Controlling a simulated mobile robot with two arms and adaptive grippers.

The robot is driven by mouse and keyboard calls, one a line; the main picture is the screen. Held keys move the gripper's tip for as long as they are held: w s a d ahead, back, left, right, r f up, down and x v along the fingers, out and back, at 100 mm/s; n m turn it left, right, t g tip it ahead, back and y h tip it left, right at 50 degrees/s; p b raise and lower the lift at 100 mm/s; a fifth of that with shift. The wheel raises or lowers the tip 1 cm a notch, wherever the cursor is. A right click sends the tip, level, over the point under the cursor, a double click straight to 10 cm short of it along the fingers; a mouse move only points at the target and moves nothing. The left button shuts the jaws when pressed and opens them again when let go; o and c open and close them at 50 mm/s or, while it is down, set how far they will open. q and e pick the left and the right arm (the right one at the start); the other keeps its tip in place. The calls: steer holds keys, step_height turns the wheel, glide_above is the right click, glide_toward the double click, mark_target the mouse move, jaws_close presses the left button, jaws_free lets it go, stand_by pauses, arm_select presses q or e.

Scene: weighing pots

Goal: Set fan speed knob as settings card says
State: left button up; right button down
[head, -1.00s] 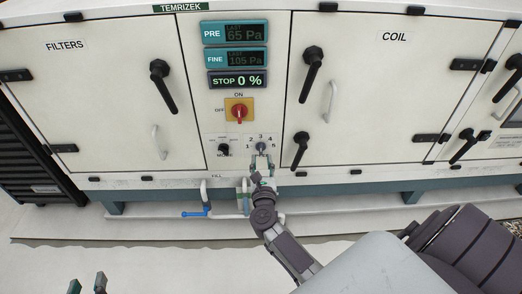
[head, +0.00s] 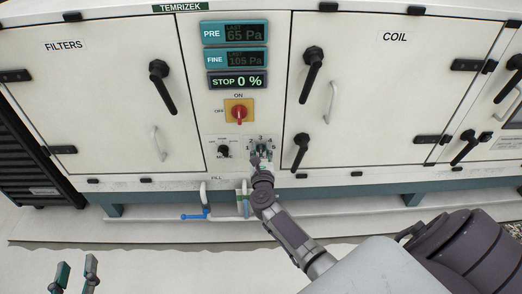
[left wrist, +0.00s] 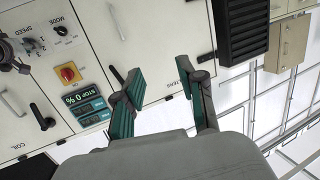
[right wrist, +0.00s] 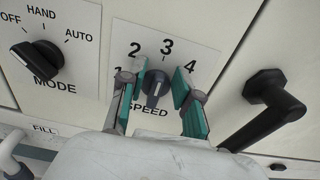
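The fan speed knob (right wrist: 153,88), dark grey with a light pointer line, sits on the SPEED plate (right wrist: 190,50) among printed numbers; 2, 3 and 4 read clearly. Its pointer appears to aim up, near 3. My right gripper (right wrist: 160,74) is open, with one teal-padded finger on each side of the knob; the right finger stands apart from it, and contact on the left is unclear. In the head view this gripper (head: 261,152) partly covers the knob. My left gripper (head: 77,268) is open and empty at lower left, also in the left wrist view (left wrist: 160,72). No settings card is recognisable.
The MODE knob (right wrist: 38,58) is left of the SPEED plate. A black door handle (right wrist: 275,105) stands close on the right. The display (head: 237,80) reads STOP 0 %, above a red and yellow switch (head: 239,111). Pipes with a blue valve (head: 195,215) are below.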

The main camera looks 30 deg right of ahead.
arm_select(q)
steer(key=shift+f, duration=0.1)
arm_select(e)
steer(key=shift+a+n+p, duration=0.2)
steer(key=shift+n+p, duration=0.15)
steer(key=shift+n, duration=0.65)
arm_select(q)
steer(key=s+a+f+g+y+p, duration=0.1)
steer(key=s+a+f+g, duration=0.1)
steer(key=s+f+g, duration=0.3)
steer(key=s+a+f+g+y+p, duration=0.2)
steer(key=s+f+g, duration=0.4)
steer(key=s, duration=0.3)
steer(key=shift+a+f+n+p, duration=0.3)
steer(key=shift+a+f, duration=0.15)
steer(key=shift+a, duration=0.35)
arm_select(e)
steer(key=shift+w+a+f+n, duration=0.2)
steer(key=shift+f+n, duration=0.15)
steer(key=shift+n, duration=2.35)
steer(key=shift+w+a+f+n, duration=0.15)
steer(key=shift+f+n, duration=0.25)
steer(key=shift+n, duration=2.3)
steer(key=shift+w+a+f+n, duration=0.1)
steer(key=shift+a+f+n, duration=0.2)
steer(key=shift+n, duration=2.4)
arm_select(q)
steer(key=shift+s, duration=0.1)
arm_select(e)
steer(key=shift+d, duration=0.1)
